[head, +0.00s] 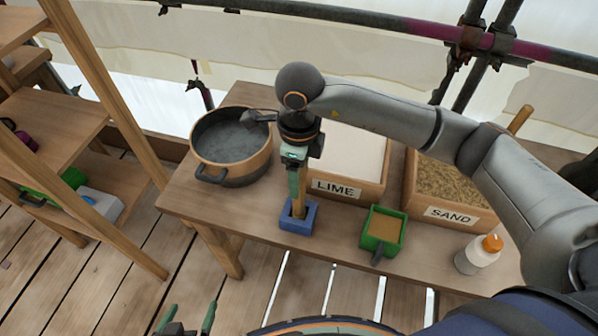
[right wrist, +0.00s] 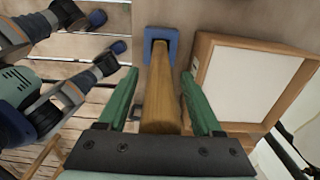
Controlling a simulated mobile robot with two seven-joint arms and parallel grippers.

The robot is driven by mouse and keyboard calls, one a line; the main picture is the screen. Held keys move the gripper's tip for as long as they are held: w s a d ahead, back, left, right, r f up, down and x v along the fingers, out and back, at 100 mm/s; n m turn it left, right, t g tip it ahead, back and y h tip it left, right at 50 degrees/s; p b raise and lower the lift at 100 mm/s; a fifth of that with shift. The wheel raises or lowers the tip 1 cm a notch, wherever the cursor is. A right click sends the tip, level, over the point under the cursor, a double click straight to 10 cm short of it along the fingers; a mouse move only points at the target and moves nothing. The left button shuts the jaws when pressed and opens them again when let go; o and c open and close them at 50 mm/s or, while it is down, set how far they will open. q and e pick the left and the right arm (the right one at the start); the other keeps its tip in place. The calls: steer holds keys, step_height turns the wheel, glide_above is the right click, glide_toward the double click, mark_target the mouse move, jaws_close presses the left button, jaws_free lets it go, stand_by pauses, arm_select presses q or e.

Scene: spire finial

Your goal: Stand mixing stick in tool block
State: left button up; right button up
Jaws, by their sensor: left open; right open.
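The wooden mixing stick (head: 299,206) stands in the blue tool block (head: 297,220), which sits on the bench near its front edge. In the right wrist view the stick (right wrist: 164,95) runs away from me, with its far end at the blue block (right wrist: 158,38). My right gripper (head: 296,190) is above the block. Its green fingers (right wrist: 162,90) are open, one on each side of the stick with gaps visible. The stick's upper part is hidden by the gripper in the head view. My left gripper (head: 188,322) is open and empty at the bottom left, away from the bench.
A large pot (head: 232,175) stands left of the block. The LIME box (head: 345,187) is behind it and the SAND box (head: 452,214) to the right. A green scoop container (head: 382,231) and an orange-capped bottle (head: 478,254) stand at the front right. Wooden shelves (head: 60,128) are at left.

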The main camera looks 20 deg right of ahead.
step_height(320, 180, up, 12)
steer(key=shift+r+b, duration=0.2)
steer(key=shift+b, duration=0.15)
stand_by(0.6)
